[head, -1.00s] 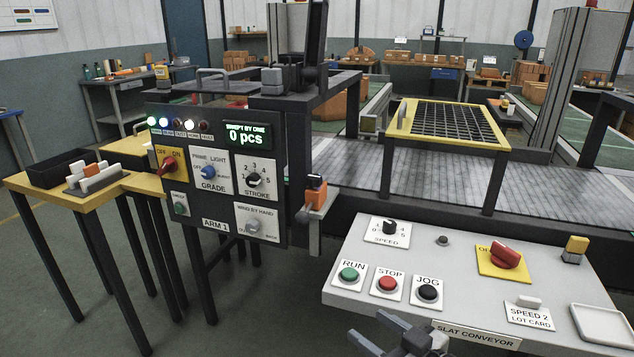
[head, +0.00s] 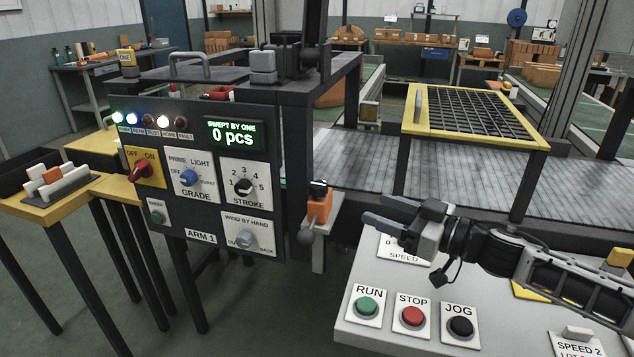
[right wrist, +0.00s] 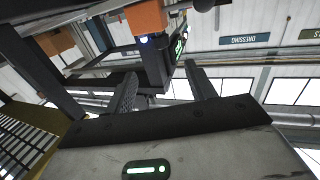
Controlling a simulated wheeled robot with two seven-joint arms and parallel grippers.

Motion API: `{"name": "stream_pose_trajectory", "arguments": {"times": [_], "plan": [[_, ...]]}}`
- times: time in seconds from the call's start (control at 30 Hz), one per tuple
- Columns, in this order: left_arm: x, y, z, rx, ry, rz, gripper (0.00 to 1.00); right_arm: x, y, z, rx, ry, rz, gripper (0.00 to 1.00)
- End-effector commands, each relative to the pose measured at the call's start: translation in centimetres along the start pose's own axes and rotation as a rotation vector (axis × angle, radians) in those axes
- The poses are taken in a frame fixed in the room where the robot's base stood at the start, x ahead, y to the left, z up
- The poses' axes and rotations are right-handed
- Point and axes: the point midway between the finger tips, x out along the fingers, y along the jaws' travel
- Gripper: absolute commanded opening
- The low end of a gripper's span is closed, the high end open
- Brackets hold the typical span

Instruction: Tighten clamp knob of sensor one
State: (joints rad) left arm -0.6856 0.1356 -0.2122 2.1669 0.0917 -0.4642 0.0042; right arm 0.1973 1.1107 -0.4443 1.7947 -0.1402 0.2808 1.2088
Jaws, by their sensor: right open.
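The orange sensor (head: 318,206) with a black top sits on a grey bracket (head: 318,254) at the right side of the ARM 1 panel. A dark round knob (head: 305,237) sticks out at the lower left of that bracket. My right gripper (head: 378,209) is to the right of the sensor, apart from it, with its fingers pointing left toward it. It is open and empty. In the right wrist view the orange sensor (right wrist: 147,18) shows at the top, beyond the two spread fingers (right wrist: 162,85), with a dark knob (right wrist: 203,4) beside it. My left gripper is out of view.
The ARM 1 panel (head: 205,230) carries switches, dials and a display reading 0 pcs. The slat conveyor console (head: 385,334) with RUN, STOP and JOG buttons lies below my right arm. A yellow-framed grid guard (head: 412,130) stands over the conveyor. A yellow side table (head: 40,212) is at left.

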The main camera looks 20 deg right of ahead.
Motion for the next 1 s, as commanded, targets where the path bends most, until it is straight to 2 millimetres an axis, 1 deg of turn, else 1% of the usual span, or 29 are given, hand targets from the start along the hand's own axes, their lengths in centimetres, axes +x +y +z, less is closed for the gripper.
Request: {"name": "stream_pose_trajectory", "arguments": {"times": [0.07, 0.37, 0.5, 0.6, 0.7, 0.8, 1.0], "plan": [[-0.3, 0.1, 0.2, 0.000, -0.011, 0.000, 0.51, 1.3, 0.0, -0.5, -0.004, 0.005, -0.002, 0.55], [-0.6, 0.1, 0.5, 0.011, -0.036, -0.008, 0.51, 7.4, -0.1, -0.5, -0.002, 0.006, -0.002, 0.55], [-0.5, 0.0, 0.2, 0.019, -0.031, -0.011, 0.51, 10.3, -0.1, -0.3, -0.002, 0.004, -0.001, 0.55], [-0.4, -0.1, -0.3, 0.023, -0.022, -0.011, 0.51, 11.9, -0.1, -0.3, -0.003, 0.003, -0.001, 0.55], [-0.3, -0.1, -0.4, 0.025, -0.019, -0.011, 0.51, 13.2, -0.1, -0.1, -0.001, 0.002, 0.000, 0.55], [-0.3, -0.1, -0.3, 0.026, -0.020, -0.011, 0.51, 13.9, -0.1, -0.1, -0.002, 0.001, -0.001, 0.55], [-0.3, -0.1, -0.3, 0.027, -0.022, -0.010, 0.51, 14.4, -0.1, -0.1, -0.001, 0.000, -0.001, 0.55]]}}
